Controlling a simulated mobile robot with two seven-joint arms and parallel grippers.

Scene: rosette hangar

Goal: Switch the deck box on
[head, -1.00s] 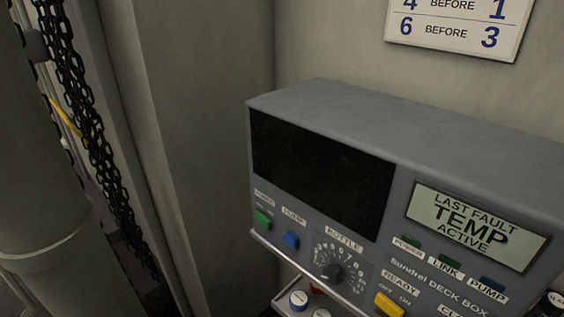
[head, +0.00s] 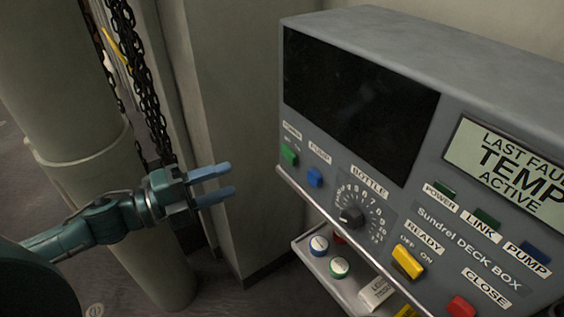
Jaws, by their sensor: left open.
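The grey deck box (head: 385,45) fills the right of the head view. Its large screen (head: 360,100) is black. Its small display (head: 505,170) reads LAST FAULT TEMP ACTIVE, cut off at the picture's edge. On its front are a green button (head: 289,155), a blue button (head: 315,177), a BOTTLE dial (head: 351,216), a yellow READY switch (head: 408,262) marked OFF and ON, and a red CLOSE button (head: 461,307). The POWER lamp (head: 444,188) is dark green. My left gripper (head: 230,180) is open and empty, left of the box and apart from it. My right gripper is out of view.
Below the box, a tray (head: 350,299) holds round caps (head: 319,245) and a white block (head: 376,292). A thick column (head: 60,90) and hanging chains (head: 150,100) stand at the left. A grey wall pillar (head: 235,130) rises behind my gripper.

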